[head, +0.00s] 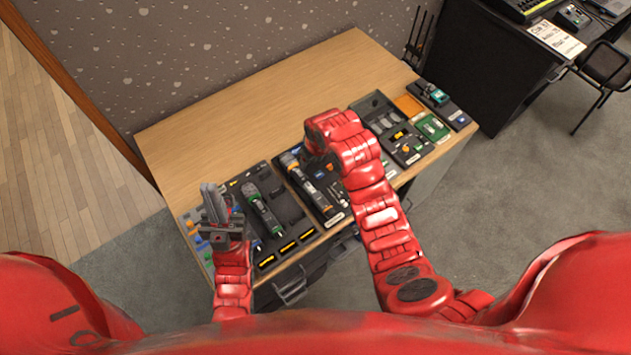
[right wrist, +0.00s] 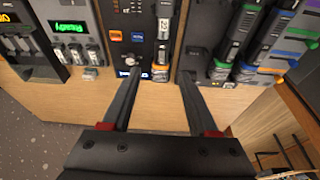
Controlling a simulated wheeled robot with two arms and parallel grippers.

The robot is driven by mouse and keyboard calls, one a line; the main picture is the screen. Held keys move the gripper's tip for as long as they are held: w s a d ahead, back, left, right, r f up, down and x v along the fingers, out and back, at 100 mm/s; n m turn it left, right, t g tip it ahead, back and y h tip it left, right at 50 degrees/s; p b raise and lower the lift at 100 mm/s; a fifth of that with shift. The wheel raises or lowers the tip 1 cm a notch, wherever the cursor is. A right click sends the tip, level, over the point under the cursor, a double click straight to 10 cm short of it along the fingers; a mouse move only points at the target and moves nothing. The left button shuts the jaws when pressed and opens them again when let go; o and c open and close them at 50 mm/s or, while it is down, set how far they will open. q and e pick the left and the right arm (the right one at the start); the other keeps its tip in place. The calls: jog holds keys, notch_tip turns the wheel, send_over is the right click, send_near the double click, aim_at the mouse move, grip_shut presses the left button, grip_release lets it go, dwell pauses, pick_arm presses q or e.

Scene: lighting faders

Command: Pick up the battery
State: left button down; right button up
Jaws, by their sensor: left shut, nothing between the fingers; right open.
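In the right wrist view, a small dark cylinder (right wrist: 164,28) with a white label lies in a tray, with a short grey-and-orange piece (right wrist: 160,72) below it. I cannot tell for certain which of these is the battery. My right gripper (right wrist: 160,74) is open, its two fingers either side of the grey-and-orange piece, with nothing held. In the head view my right arm hides this gripper's fingers. Several black-and-yellow bars (head: 288,247), possibly batteries, lie in the left tray. My left gripper (head: 211,195) is shut and empty above the table's left end.
The wooden table (head: 250,115) is bare behind the row of trays. A black desk (head: 490,70) stands at the far right.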

jog(key=s+g, duration=0.1)
jog(key=s, duration=0.1)
jog(key=b, duration=1)
send_near(310, 187)
jog(key=shift+s+a+f+h, duration=0.1)
jog(key=shift+a+f+h, duration=0.1)
jog(key=shift+f, duration=0.25)
jog(key=shift+s+a+f+h, duration=0.1)
jog(key=shift+a+f, duration=0.1)
jog(key=shift+f, duration=0.25)
jog(key=shift+w+a+f+p, duration=0.15)
jog(key=shift+f+p, duration=0.25)
jog(key=shift+p, duration=0.35)
jog(key=shift+f, duration=0.2)
jog(key=shift+w+f+p, duration=0.1)
jog(key=shift+f+p, duration=0.15)
jog(key=shift+p, duration=0.15)
jog(key=shift+w+f+p, duration=0.2)
jog(key=shift+f+p, duration=0.35)
jog(key=shift+w+f+p, duration=0.2)
jog(key=shift+f+p, duration=0.3)
jog(key=shift+f, duration=0.1)
jog(key=shift+w+a+f+p, duration=0.1)
jog(key=shift+f+p, duration=0.1)
jog(key=shift+f, duration=0.4)
jog(key=shift+w+f+p, duration=0.1)
jog(key=shift+f+p, duration=0.05)
jog(key=shift+f, duration=0.45)
